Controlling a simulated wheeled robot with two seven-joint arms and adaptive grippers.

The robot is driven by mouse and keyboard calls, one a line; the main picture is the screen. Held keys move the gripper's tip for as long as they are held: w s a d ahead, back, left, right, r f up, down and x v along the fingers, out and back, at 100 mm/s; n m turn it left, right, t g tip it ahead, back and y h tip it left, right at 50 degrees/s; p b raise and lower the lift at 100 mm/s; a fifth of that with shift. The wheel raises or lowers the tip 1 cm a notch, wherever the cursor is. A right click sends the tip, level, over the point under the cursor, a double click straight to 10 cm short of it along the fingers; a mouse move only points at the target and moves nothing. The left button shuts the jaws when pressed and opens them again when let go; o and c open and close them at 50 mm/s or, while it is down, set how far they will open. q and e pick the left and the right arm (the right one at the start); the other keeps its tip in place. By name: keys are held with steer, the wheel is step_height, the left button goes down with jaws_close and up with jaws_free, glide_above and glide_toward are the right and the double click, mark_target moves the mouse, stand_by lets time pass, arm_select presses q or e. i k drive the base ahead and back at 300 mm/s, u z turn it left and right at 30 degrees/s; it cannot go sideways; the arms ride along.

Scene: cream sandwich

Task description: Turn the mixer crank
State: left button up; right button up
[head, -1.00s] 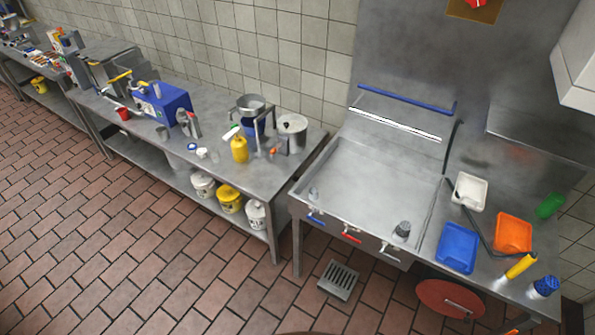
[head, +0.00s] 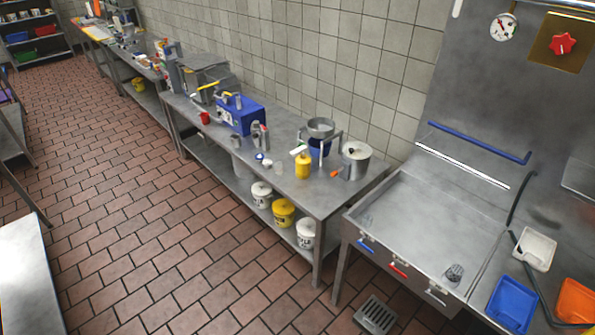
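I cannot tell for sure which thing is the mixer. A blue box-shaped machine (head: 243,119) stands on the steel worktable (head: 290,190) in the middle distance, with a yellow handle-like part at its top left. A grey metal machine (head: 203,72) stands behind it to the left, with a yellow bar (head: 208,88) in front. A metal bowl on a stand (head: 321,127) with a blue part beneath it is nearer on the same table. No crank shows clearly at this distance. Neither of my grippers is in view.
A yellow bottle (head: 303,166) and a lidded metal pot (head: 356,160) stand on the worktable, with several buckets on its lower shelf. A steel sink (head: 430,225) is at right, with a floor drain (head: 376,315) below. The tiled floor (head: 150,200) at left is open.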

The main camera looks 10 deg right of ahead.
mark_target(333, 174)
steer(key=u, duration=0.3)
steer(key=i, duration=1.6)
steer(key=z, duration=0.5)
